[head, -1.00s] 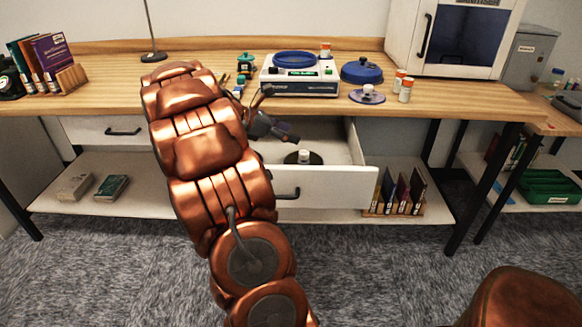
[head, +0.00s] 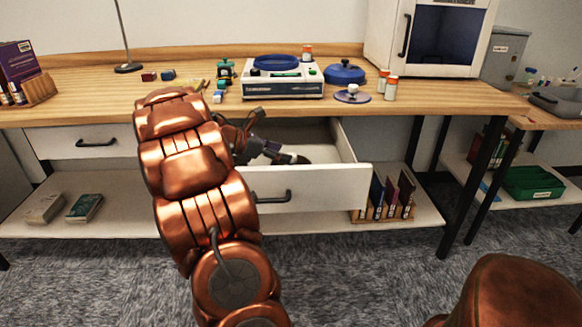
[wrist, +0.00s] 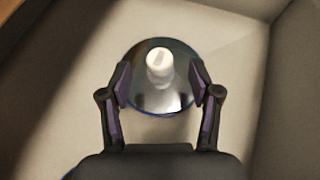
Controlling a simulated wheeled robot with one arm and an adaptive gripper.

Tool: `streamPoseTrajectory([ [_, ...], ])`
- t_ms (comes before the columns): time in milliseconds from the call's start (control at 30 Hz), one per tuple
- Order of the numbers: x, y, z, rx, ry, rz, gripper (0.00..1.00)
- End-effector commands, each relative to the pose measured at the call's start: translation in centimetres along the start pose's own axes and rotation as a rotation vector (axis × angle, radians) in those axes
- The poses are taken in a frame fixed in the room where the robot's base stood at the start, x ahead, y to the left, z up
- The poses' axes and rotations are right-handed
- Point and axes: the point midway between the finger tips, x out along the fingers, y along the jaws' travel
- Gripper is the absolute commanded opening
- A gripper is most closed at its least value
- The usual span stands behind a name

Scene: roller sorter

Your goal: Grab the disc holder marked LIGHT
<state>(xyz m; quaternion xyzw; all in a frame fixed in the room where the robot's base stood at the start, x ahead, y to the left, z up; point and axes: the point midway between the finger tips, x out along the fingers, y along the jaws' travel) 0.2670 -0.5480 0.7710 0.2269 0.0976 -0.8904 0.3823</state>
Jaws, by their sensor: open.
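The disc holder, a dark shiny disc (wrist: 158,98) with a pale knob (wrist: 159,62) standing up from its middle, lies on the drawer floor in the wrist view. No LIGHT mark can be read on it. My gripper (wrist: 160,85) is open, with one finger on each side of the disc and knob; whether the fingers touch the disc I cannot tell. In the head view my gripper (head: 282,157) reaches down into the open drawer (head: 310,187) and mostly hides the disc.
The drawer's walls surround my gripper, and the tabletop (head: 180,113) is just above and behind it. A rack of dark slabs (head: 385,205) stands on the shelf below.

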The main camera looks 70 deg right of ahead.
Motion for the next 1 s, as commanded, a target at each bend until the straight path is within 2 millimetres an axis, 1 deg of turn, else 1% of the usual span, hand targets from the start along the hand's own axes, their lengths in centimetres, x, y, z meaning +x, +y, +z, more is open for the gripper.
streamPoseTrajectory([
  [33, 0.9, 0.0, -0.4, 0.0, 0.001, -0.002, 0.63],
  [200, 2.5, 0.1, -0.2, -0.001, 0.001, 0.002, 0.63],
  [433, 2.5, 0.1, -0.1, -0.001, 0.001, 0.003, 0.62],
  [1000, 2.5, 0.1, -0.2, -0.001, 0.001, 0.002, 0.02],
])
